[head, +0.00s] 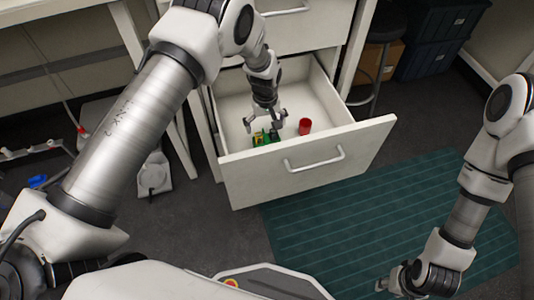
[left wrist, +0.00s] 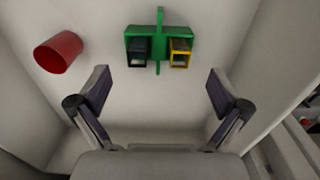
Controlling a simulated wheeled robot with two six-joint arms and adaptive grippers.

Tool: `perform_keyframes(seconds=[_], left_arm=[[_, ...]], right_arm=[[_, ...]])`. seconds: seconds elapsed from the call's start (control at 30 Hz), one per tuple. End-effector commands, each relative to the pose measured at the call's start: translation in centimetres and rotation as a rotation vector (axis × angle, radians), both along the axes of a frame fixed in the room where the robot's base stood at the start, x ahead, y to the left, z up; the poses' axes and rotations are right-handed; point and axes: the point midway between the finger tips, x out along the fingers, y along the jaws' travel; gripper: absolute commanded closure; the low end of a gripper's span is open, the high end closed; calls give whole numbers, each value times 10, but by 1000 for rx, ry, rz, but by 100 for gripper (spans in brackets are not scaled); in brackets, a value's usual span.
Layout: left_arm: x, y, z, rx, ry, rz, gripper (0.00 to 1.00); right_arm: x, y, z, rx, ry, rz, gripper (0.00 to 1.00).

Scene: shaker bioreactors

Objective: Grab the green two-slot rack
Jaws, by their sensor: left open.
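The green two-slot rack (left wrist: 159,31) lies in the open drawer, with a black insert (left wrist: 138,50) in one slot and a yellow one (left wrist: 180,52) in the other. An upright green handle rises from its middle. In the head view the rack (head: 260,138) is partly hidden by my left gripper (head: 266,129). My left gripper is open and empty, inside the drawer close to the rack. In the left wrist view its fingers (left wrist: 159,92) are apart, with the rack beyond them and centred between them. My right gripper (head: 388,287) is low at the bottom right, away from the drawer; its fingers are too small to read.
The drawer's front panel (head: 350,165) and side walls enclose the space. A green mat (head: 400,225) lies on the floor.

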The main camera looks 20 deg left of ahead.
Motion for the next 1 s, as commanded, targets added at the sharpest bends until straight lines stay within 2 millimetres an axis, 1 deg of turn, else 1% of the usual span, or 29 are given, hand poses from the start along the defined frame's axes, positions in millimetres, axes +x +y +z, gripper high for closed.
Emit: perform_keyframes(seconds=[0.03,0.27,0.4,0.5,0.57,0.73,0.77,0.8,0.83,0.87,1.0], left_arm=[[0,0,-7,-1,1,0,0],[0,-1,-33,-1,1,1,0],[0,-2,-60,0,1,-1,0],[0,-2,-74,-1,1,0,0],[0,-2,-76,0,0,0,0],[0,-2,-75,0,0,0,0],[0,-2,-75,0,0,0,11],[0,-2,-75,0,0,0,25],[0,-2,-75,0,0,0,35],[0,-2,-75,0,0,0,44],[0,-2,-75,0,0,0,44]], right_arm=[[0,0,-3,0,-1,0,60],[1,0,-9,0,-2,0,60],[1,0,-20,0,-1,0,60],[0,0,-23,0,-1,0,60],[0,0,-23,0,-1,0,60],[0,0,-22,0,-1,0,60],[0,0,-22,0,-1,0,60],[0,0,-22,0,-1,0,60],[0,0,-22,0,-1,0,60],[0,0,-22,0,-1,0,60],[0,0,-22,0,-1,0,60]])
